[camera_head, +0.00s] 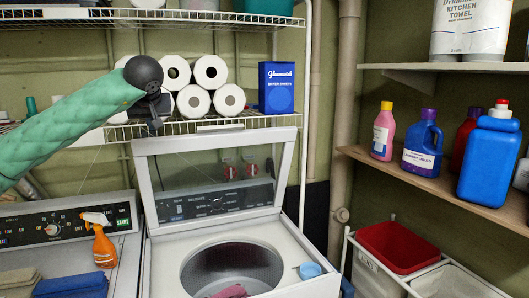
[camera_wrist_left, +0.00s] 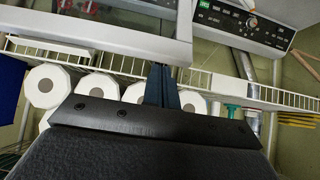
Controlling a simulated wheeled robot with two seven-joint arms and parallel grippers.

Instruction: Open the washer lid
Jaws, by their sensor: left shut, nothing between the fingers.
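The washer (camera_head: 310,287) has its lid (camera_head: 285,165) raised and tilted back, a white frame around a clear window. The round drum opening below is uncovered. My left arm comes in from the left, and its gripper (camera_head: 155,126) is above the lid's top left corner. The gripper is shut with nothing in it. In the left wrist view, the shut fingers (camera_wrist_left: 161,88) point toward the lid's white edge (camera_wrist_left: 130,39), which appears upside down. I cannot tell whether they touch it. My right gripper is not in view.
A wire shelf (camera_head: 205,127) behind the lid holds paper rolls (camera_head: 193,101) and a blue box (camera_head: 277,88). A spray bottle (camera_head: 101,243) and folded cloths stand on the left machine. Wooden shelves (camera_head: 440,183) with bottles are at right.

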